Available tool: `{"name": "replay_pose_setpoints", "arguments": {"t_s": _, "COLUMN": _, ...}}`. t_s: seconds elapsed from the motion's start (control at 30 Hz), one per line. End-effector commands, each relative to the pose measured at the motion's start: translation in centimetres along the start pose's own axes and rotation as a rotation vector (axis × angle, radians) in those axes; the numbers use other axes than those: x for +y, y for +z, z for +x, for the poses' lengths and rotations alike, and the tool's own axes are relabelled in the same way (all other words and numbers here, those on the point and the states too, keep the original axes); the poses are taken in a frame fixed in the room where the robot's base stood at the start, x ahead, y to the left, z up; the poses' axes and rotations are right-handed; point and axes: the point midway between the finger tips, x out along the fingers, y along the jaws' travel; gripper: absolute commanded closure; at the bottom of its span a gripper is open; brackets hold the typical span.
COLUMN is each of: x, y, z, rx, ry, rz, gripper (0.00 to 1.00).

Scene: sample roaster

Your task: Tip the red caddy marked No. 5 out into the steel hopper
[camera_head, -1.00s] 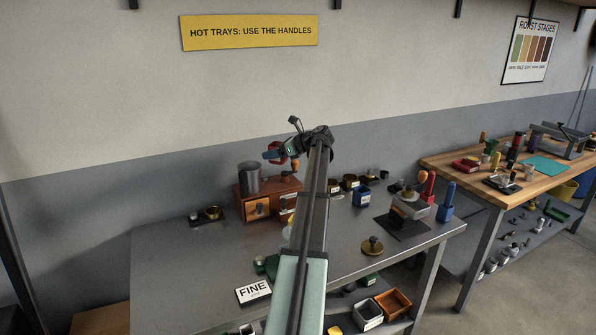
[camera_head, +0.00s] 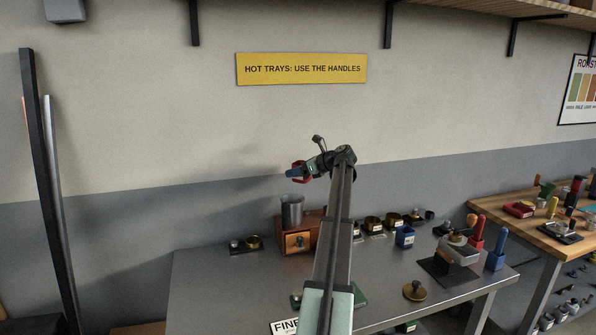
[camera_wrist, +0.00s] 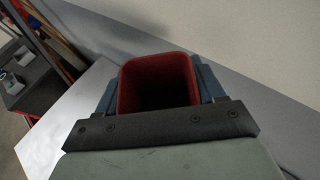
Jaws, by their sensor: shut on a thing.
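My gripper (camera_head: 297,173) is raised above the bench and shut on the red caddy (camera_head: 303,168). In the wrist view the caddy (camera_wrist: 158,68) sits between the blue fingers (camera_wrist: 204,82), its open mouth showing and its inside too dark to read. Its No. 5 marking is not visible, and I cannot tell its exact tilt. The steel hopper (camera_head: 291,211) is a grey cylinder on top of a wooden box with a drawer. In the head view the caddy appears just above the hopper, with a gap between them.
The grey bench (camera_head: 230,290) has free room at its left front. Small brass-coloured tins (camera_head: 372,224), a blue container (camera_head: 404,237) and a scale-like device (camera_head: 455,250) stand right of my arm. A wooden table (camera_head: 550,240) is further right.

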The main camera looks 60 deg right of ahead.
Motion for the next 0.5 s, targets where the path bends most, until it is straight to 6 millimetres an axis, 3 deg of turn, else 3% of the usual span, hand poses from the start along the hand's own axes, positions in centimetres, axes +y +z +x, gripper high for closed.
{"name": "replay_pose_setpoints", "arguments": {"t_s": 0.5, "x": -0.2, "y": -2.6, "z": 0.6, "rx": 0.229, "ry": -0.037, "rz": -0.091, "gripper": 0.69}}
